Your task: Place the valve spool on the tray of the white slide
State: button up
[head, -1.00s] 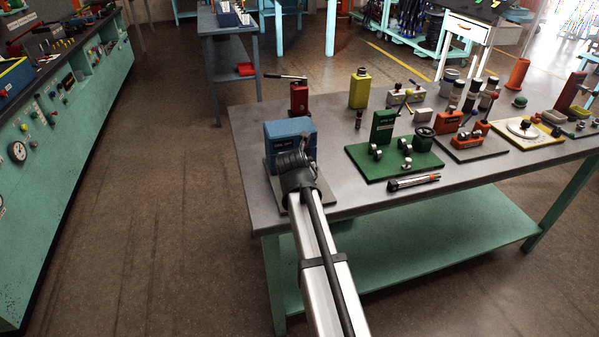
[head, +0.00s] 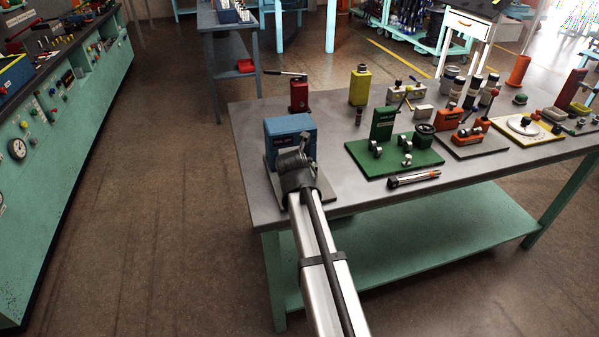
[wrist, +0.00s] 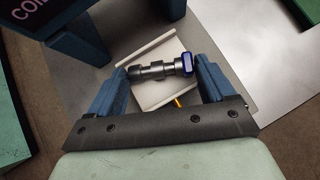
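The valve spool (wrist: 155,71) is a dark metal stepped rod with a blue piece at its right end in the wrist view. It spans the gap between the two blue fingers of my gripper (wrist: 160,75), with its ends against them, so the gripper appears shut on it end to end. Behind it is the tray of the white slide (wrist: 155,97), a pale plate with raised edges, set at an angle to the spool. Whether the spool touches the tray is not clear. In the head view my arm's wrist hides the gripper, spool and tray, in front of the blue block (head: 290,128).
The blue block stands on a grey plate (head: 325,194) at the table's left end. A red hand pump (head: 299,97) and yellow bottle (head: 360,86) stand behind. A green valve unit (head: 395,155) and a dark tool with a metal end (head: 413,179) lie to the right.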

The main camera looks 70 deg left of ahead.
jog(key=shift+o, duration=1.3)
jog(key=shift+d, duration=0.1)
